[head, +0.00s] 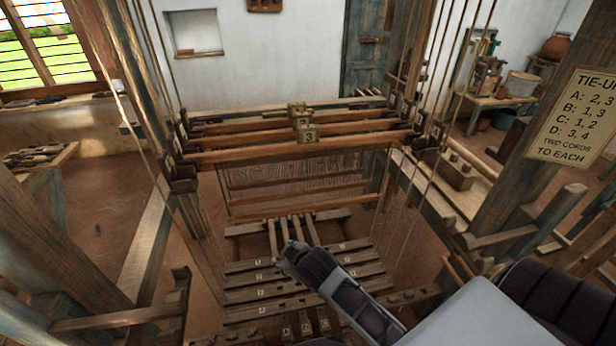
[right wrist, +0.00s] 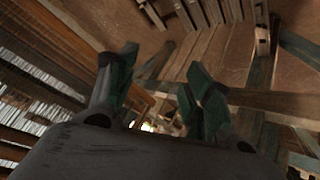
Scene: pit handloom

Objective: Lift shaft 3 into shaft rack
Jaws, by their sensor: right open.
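Shaft 3 (head: 245,154) is the front wooden bar of the loom in the head view, with a tag marked 3 (head: 309,136) at its middle. Its ends lie at stepped wooden blocks on the left (head: 183,172) and right (head: 408,136); I cannot tell which part is the shaft rack. Pale heddles (head: 290,170) hang below the shafts. My right gripper (head: 290,250) is in front of and below shaft 3, apart from it, over the lower slats. In the right wrist view its fingers (right wrist: 160,76) are spread with nothing between them. My left gripper is out of view.
Other shafts (head: 235,127) lie close behind shaft 3. Cords (head: 155,60) hang at both sides. Numbered slats (head: 245,281) lie below my right arm. A post with a tie-up sign (head: 575,115) stands at the right. A bench (head: 500,100) is at the back right.

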